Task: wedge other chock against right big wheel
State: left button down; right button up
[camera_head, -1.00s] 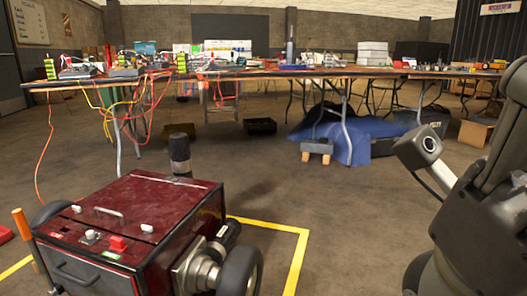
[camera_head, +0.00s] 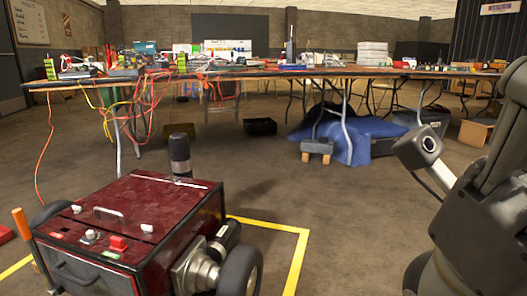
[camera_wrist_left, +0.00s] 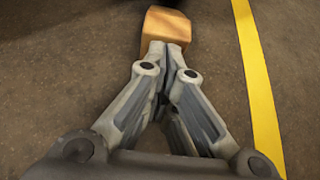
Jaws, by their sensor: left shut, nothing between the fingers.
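The red wheeled machine (camera_head: 140,215) stands on the floor at the lower left of the head view. Its right big wheel (camera_head: 241,271) is dark, at its front right corner, and cut by the lower edge. In the left wrist view an orange-yellow chock (camera_wrist_left: 165,24) lies on the floor, just beyond my left gripper (camera_wrist_left: 166,50). The fingers are shut with nothing between them, and their tips overlap the chock's near end in the picture. Whether they touch it is unclear. A dark rounded shape, possibly a wheel, shows at the top edge. My right gripper is out of view.
Yellow floor tape (camera_head: 297,262) runs right of the machine and also shows in the left wrist view (camera_wrist_left: 258,85). A long cluttered table (camera_head: 270,73) with hanging cables crosses the back. A blue tarp (camera_head: 365,140) lies below it. The middle floor is open.

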pick_arm(q)
jog(key=shift+w+d, duration=0.2)
jog(key=shift+w, duration=0.45)
jog(key=shift+w+d, duration=0.15)
jog(key=shift+w, duration=0.45)
dwell(0.5)
